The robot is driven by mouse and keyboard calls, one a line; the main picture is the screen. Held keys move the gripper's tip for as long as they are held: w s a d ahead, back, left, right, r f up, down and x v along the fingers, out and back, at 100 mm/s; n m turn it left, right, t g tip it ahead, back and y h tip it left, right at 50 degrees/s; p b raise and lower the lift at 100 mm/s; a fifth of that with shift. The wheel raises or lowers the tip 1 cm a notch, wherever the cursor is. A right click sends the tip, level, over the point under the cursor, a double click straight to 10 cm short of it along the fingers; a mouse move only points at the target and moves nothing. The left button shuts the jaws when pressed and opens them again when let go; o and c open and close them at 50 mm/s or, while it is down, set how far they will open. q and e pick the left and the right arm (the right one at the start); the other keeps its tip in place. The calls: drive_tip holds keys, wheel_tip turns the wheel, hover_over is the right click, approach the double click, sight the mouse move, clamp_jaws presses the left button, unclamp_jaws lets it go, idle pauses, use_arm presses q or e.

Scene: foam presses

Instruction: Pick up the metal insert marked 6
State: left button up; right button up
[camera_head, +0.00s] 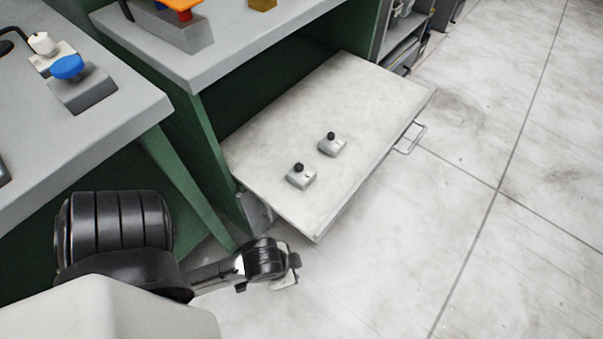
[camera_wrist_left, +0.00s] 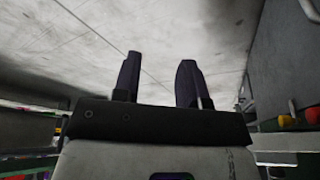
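Two small grey metal inserts with black knobs sit upright on a pale pull-out board (camera_head: 375,95). One insert (camera_head: 301,178) is nearer the board's front left corner; the other insert (camera_head: 332,147) is a little farther back and right. Their markings are too small to read, so I cannot tell which is 6. My left arm's wrist shows at the lower left, beside the board's near corner and apart from both inserts. In the left wrist view my left gripper (camera_wrist_left: 158,80) has its two dark fingers apart with nothing between them. My right gripper is not in view.
A grey bench (camera_head: 215,65) on green supports stands above the board's left side. Another bench at the left holds a blue-knobbed block (camera_head: 72,80). A wire handle (camera_head: 411,138) sticks out from the board's right edge. The floor at right is clear.

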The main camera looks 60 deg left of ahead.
use_arm(q)
drive_tip(key=shift+o, duration=0.2)
drive_tip(key=o, duration=1.1)
